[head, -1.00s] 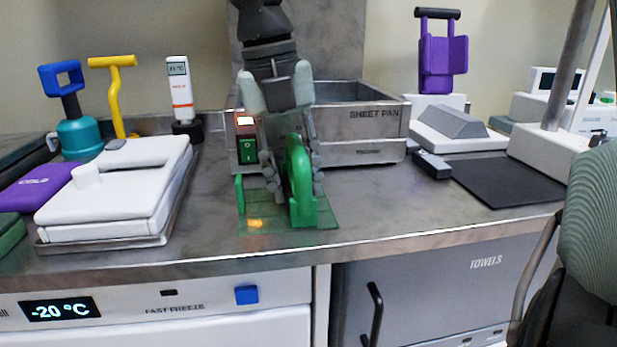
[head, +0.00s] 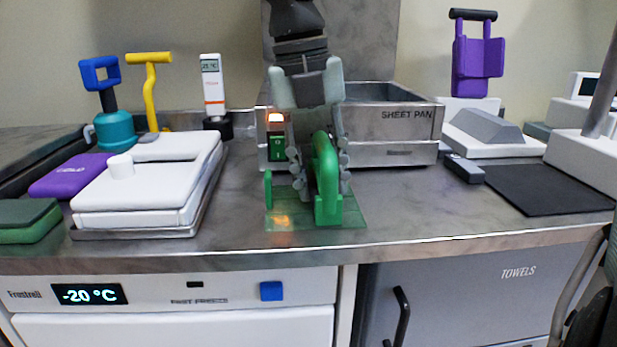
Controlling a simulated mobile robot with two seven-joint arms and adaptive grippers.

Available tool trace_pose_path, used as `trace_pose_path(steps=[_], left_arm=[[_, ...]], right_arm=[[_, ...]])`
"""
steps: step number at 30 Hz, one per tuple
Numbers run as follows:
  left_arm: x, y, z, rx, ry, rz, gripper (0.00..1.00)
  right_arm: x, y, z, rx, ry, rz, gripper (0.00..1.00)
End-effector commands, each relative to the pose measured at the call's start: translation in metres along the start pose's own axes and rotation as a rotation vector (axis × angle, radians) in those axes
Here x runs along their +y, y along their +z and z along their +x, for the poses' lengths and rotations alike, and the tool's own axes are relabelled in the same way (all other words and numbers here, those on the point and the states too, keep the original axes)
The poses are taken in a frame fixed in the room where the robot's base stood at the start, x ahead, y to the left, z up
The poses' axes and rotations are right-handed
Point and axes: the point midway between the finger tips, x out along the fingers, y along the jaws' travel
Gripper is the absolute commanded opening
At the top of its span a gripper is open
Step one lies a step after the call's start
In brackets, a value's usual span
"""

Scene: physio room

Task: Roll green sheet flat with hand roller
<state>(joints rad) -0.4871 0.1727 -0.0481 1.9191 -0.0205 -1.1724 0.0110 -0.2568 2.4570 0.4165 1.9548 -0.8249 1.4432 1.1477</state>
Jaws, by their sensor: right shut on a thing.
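The green sheet (head: 286,222) is thin and see-through and lies on the steel counter, in the middle of the head view. A green arched tool, seemingly the hand roller (head: 328,190), stands upright at the right part of the sheet. My right gripper (head: 317,178) points down from above and is shut on the roller. Its fingers hide part of the roller, so I cannot tell how it meets the sheet. A small upright green piece (head: 268,188) shows at the sheet's left edge; I cannot tell what it belongs to. My left gripper is not in view.
The steel sheet pan (head: 395,153) stands right behind the gripper. A white lidded box on a tray (head: 145,190) is at the left. A dark mat (head: 550,190) and a purple device (head: 478,65) are at the right. The counter between sheet and mat is bare.

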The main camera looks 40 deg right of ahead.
Motion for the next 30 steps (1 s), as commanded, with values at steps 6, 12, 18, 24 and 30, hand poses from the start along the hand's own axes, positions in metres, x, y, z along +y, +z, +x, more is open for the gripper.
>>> trace_pose_path(steps=[6,12,18,24,30], left_arm=[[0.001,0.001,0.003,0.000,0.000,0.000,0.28],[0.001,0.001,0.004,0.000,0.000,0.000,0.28],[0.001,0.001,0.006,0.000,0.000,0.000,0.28],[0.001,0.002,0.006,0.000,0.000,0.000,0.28],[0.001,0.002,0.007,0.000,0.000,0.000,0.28]], right_arm=[[-0.016,0.000,0.002,-0.001,0.000,0.001,0.00],[-0.030,0.001,0.004,-0.002,0.001,0.001,0.00],[-0.041,0.000,0.006,0.000,-0.001,0.000,0.00],[-0.042,0.000,0.006,0.000,-0.002,-0.001,0.00],[-0.028,0.001,0.004,-0.002,-0.003,0.000,0.00]])
